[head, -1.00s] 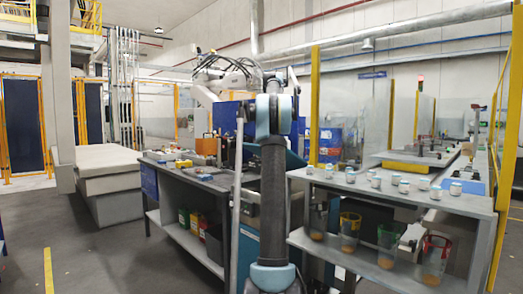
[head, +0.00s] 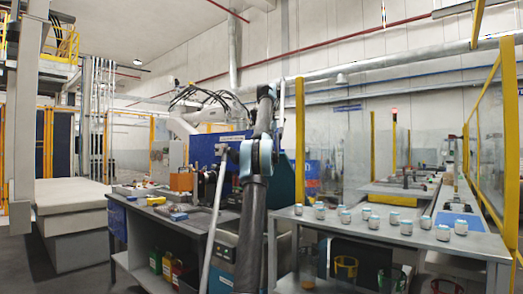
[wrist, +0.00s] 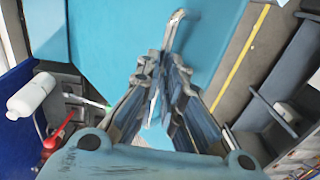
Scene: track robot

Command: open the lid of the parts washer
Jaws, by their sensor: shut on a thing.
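The lid of the parts washer is the broad teal-blue panel (wrist: 105,35) that fills the upper part of the wrist view. In the head view a teal panel (head: 284,182), apparently the same lid, shows beside my arm and is mostly hidden by it. A thin grey metal handle (wrist: 178,22) stands out from the panel and runs down between my fingers. My gripper (wrist: 163,78) is shut on this handle. My arm hides the gripper in the head view.
A grey workbench (head: 165,212) with parts and bins stands left of my arm. A table (head: 335,226) with several small jars stands right. In the wrist view a white bottle (wrist: 32,95) and a red object (wrist: 58,130) lie left. Yellow-framed glass guards stand at right.

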